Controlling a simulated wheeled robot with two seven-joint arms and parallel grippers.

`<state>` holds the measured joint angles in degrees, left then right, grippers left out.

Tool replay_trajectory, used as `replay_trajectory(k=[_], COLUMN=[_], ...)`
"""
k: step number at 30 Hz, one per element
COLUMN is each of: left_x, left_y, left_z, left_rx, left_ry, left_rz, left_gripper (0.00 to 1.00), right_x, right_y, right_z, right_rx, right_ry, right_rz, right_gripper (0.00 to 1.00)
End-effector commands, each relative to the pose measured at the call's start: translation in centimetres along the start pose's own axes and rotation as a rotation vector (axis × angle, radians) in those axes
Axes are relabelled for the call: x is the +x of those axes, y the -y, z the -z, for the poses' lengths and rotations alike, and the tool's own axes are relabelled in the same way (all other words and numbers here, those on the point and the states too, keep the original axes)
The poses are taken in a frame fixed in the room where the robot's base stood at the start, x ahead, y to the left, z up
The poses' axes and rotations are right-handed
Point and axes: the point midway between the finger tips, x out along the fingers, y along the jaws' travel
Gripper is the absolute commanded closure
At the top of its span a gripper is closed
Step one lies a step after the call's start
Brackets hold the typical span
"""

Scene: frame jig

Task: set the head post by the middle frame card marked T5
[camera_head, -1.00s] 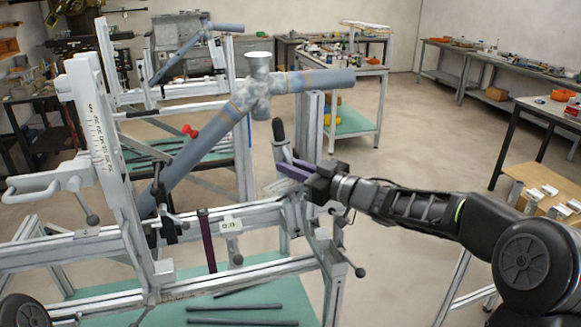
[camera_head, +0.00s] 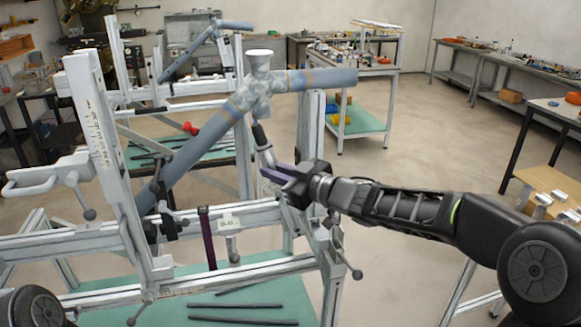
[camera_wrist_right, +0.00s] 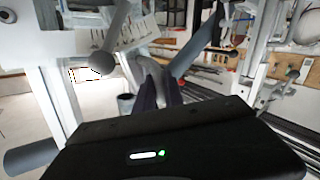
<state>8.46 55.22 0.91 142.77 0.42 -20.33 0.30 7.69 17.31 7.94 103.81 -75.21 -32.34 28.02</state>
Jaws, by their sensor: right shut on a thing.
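My right gripper (camera_head: 272,172) is shut on a pale grey lever (camera_head: 264,146) with a darker upper end. The lever leans up and left, beside the lug joint of the grey tubes (camera_head: 190,150). In the right wrist view the dark fingers (camera_wrist_right: 157,92) close around a grey shaft. A tall white post (camera_head: 93,115) with a printed scale stands at the left of the jig; I cannot read its setting. Small white cards (camera_head: 548,192) lie on the wooden table at the right edge, too small to read. My left gripper is out of view.
The jig's white rails (camera_head: 200,287) cross the front, with ball-ended handles (camera_head: 357,274) below my right gripper. A second similar jig stands behind. A trolley (camera_head: 345,118) stands at the back. The floor at centre right is clear.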

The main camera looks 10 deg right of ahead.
Motion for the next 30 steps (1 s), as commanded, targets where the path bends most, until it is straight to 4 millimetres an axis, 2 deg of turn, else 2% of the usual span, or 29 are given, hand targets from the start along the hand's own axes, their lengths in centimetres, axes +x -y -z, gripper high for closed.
replay_trajectory(k=[6, 7, 15, 24, 30], left_x=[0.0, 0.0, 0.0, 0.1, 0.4], left_y=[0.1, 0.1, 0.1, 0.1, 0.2], left_z=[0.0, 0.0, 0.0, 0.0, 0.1], left_rx=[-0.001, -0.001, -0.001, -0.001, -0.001], left_ry=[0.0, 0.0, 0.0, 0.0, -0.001], left_rz=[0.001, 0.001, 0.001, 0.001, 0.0], left_gripper=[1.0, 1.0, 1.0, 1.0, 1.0], right_x=[0.1, 0.1, 0.1, -0.2, -2.3], right_y=[0.4, 0.4, 0.3, 0.2, 0.1], right_z=[-0.1, -0.1, -0.1, -0.1, -0.1], right_rx=[-0.001, 0.0, 0.0, 0.0, 0.0], right_ry=[-0.001, -0.001, -0.001, -0.001, -0.001], right_rz=[0.009, 0.008, 0.006, 0.004, 0.002], right_gripper=[1.0, 0.87, 0.66, 0.66, 0.66])
